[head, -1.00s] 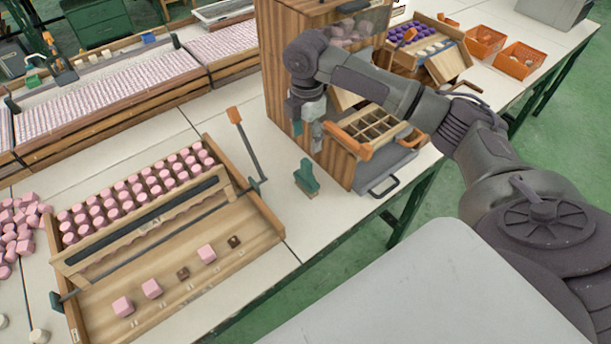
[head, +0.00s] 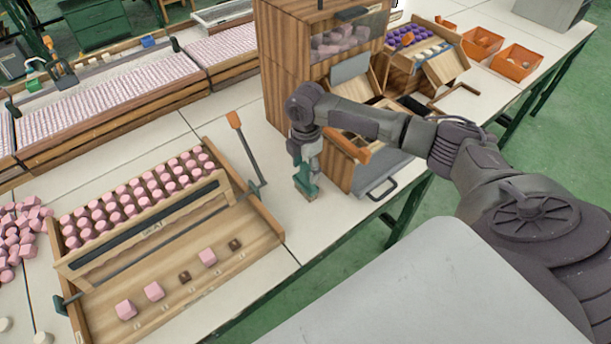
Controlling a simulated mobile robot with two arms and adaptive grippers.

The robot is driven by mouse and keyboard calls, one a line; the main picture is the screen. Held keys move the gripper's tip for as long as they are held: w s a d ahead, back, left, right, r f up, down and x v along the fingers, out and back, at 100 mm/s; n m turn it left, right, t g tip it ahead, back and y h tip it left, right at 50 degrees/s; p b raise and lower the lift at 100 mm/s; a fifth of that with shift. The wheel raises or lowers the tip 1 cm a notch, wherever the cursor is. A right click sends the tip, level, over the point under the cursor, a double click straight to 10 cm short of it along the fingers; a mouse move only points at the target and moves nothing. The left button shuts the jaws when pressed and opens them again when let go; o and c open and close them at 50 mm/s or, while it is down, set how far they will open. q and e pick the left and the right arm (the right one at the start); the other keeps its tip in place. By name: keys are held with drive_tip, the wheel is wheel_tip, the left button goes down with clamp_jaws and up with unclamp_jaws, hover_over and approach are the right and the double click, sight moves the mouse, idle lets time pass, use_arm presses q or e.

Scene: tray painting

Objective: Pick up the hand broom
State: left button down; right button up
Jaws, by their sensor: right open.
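The green hand broom (head: 307,190) stands on the white table, between the wooden tray and the wooden cabinet. My right gripper (head: 305,169) points down over it, with its fingers at the top of the broom. The fingers are open and hide part of the broom's upper end. I cannot tell whether they touch it. My left gripper is out of view.
The wooden tray (head: 270,226) with rows of pink pieces and an orange-handled lever (head: 236,121) stands left of the broom. The wooden cabinet (head: 283,75) stands close behind and to the right. Bare tabletop (head: 276,197) lies around the broom.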

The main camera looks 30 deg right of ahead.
clamp_jaws()
idle(0.3)
drive_tip(key=shift+r, duration=0.15)
wheel_tip(320, 180, up, 4)
drive_tip(key=shift+w+r+b, duration=0.1)
drive_tip(key=shift+b, duration=0.45)
drive_tip(key=s+r+b, duration=0.1)
drive_tip(key=s+r, duration=0.5)
drive_tip(key=s, duration=0.5)
drive_tip(key=shift+s+d+r, duration=0.3)
drive_tip(key=shift+s+d, duration=0.1)
